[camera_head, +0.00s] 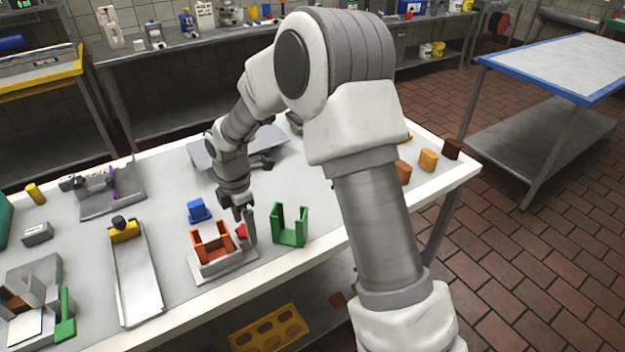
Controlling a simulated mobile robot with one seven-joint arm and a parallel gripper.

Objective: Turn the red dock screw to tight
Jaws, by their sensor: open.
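The red dock screw (241,230) shows as a small red shape at the right side of the dock. The dock is a grey base (224,266) with an orange open frame (212,242) on it, near the front edge of the table. My gripper (246,229) points down at the right side of the dock, with its fingers right at the red screw. It is open. The fingers cover part of the screw, so I cannot tell whether they touch it or how far it is turned.
A green U-shaped bracket (289,226) stands just right of the dock. A blue block (199,210) is behind it. A grey slide with a yellow part (125,232) lies to the left. My arm hides the table's right middle. Several brown and orange pieces (428,159) sit at the right end.

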